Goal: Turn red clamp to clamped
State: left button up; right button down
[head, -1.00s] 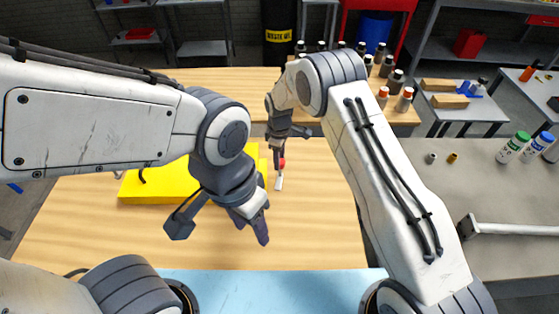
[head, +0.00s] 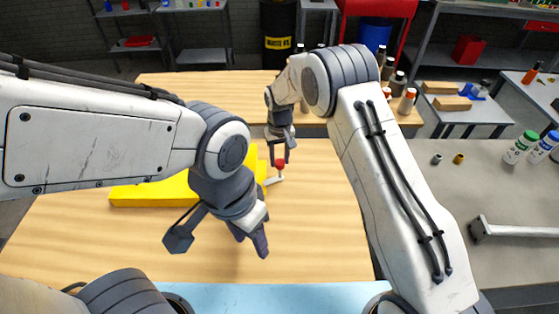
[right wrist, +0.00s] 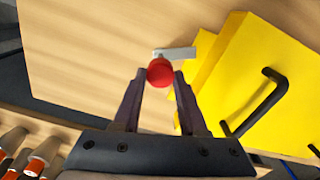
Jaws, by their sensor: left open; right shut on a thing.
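The red clamp knob (head: 280,164) is at the right edge of the yellow chassis (head: 150,195), on the wooden table. Its pale lever (head: 274,181) points left toward the chassis in the head view. In the right wrist view the round red knob (right wrist: 160,71) sits between my fingertips, with the pale lever (right wrist: 175,54) beside the chassis (right wrist: 262,62). My right gripper (head: 281,158) is shut on the red knob. My left gripper (head: 253,240) is open and empty over the table in front of the chassis. My left arm hides much of the chassis.
A black handle (right wrist: 262,102) stands up from the chassis. Several bottles (head: 405,100) stand at the back right of the far table. A grey table (head: 450,210) with a metal bar (head: 515,230) is at the right.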

jog(key=m+b, duration=0.1)
jog(key=m, duration=0.4)
jog(key=shift+d, duration=0.1)
jog(key=shift+w+r+m, duration=0.1)
jog(key=shift+m, duration=0.2)
dwell(0.4)
jog(key=shift+c, duration=2.2)
grip_release()
jog(key=shift+r, duration=0.5)
notch_tip(320, 180, up, 9)
jog(key=b, duration=0.2)
jog(key=shift+r, duration=0.2)
